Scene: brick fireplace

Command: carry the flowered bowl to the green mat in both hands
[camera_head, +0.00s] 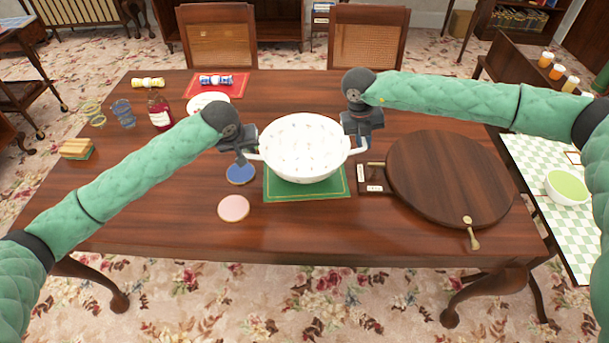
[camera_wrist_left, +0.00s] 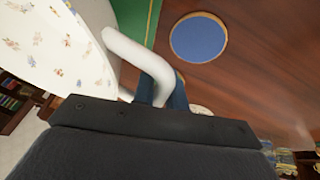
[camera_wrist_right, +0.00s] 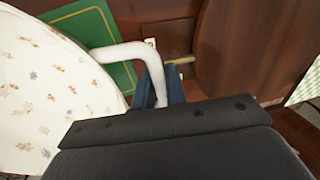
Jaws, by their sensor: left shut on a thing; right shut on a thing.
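The white flowered bowl (camera_head: 304,147) is upright between my two grippers in the head view, in front of the far part of the green mat (camera_head: 310,190). My left gripper (camera_head: 247,154) is shut on its left handle, which shows in the left wrist view (camera_wrist_left: 140,55). My right gripper (camera_head: 358,142) is shut on its right handle, seen in the right wrist view (camera_wrist_right: 135,55). The mat lies flat on the table, with its near part showing. In both wrist views the mat shows beyond the bowl's side, apparently below it. The exact gap under the bowl is hidden.
A blue coaster (camera_head: 241,173) and a pink coaster (camera_head: 233,208) lie left of the mat. A round wooden board (camera_head: 449,178) lies to its right, beside a small dark box (camera_head: 371,181).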

